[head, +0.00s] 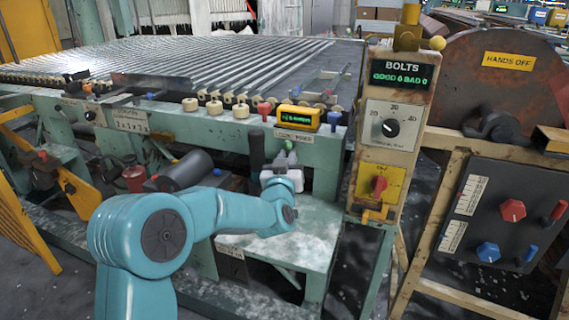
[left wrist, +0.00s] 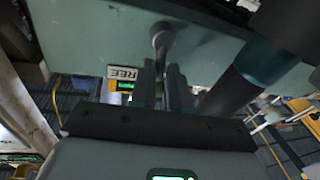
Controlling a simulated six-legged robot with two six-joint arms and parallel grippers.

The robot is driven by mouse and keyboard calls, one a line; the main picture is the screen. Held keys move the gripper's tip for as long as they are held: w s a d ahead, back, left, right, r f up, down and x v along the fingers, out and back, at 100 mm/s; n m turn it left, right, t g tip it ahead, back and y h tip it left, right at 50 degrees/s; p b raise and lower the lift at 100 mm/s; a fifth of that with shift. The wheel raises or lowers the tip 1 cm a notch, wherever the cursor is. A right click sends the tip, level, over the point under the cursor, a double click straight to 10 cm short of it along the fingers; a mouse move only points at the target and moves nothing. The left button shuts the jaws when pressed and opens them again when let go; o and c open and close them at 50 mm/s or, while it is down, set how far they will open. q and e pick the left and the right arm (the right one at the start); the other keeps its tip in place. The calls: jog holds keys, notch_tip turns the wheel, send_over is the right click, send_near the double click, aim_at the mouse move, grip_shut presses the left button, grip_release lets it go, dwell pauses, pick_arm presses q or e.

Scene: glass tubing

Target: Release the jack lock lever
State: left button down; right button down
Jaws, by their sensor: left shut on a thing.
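The jack lock lever shows in the left wrist view as a short grey rod with a rounded end (left wrist: 162,37), against the green frame. My left gripper (left wrist: 165,82) is shut on it, with its two dark fingers close together around its near part. In the head view my left gripper (head: 284,163) is at the green bench front, just below a small label plate (head: 297,136). The fingers mostly hide the lever there. A label ending in "REE" (left wrist: 122,73) sits left of the fingers in the wrist view. My right gripper is not in view.
A dark upright cylinder (head: 257,152) stands close left of the gripper; it also shows in the wrist view (left wrist: 247,72). A yellow display box (head: 299,116) is above. The BOLTS post (head: 385,150) stands to the right. A pale green shelf (head: 300,245) lies below.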

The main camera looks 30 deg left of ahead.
pick_arm(q)
jog(key=m+b, duration=0.1)
jog(key=m, duration=0.2)
jog(key=d+m+t+b, duration=0.1)
jog(key=m+b, duration=0.1)
jog(key=m, duration=0.1)
jog(key=shift+w+d+f+t+h, duration=0.2)
jog(key=shift+t+h, duration=0.1)
jog(key=shift+h, duration=0.1)
jog(key=shift+d+m+b, duration=0.1)
jog(key=shift+m+b, duration=0.2)
jog(key=shift+m, duration=0.7)
jog(key=c, duration=1.1)
grip_release()
jog(key=shift+c, duration=0.2)
jog(key=shift+f, duration=0.1)
jog(key=v, duration=1.6)
jog(key=shift+s, duration=0.2)
jog(key=shift+f, duration=0.1)
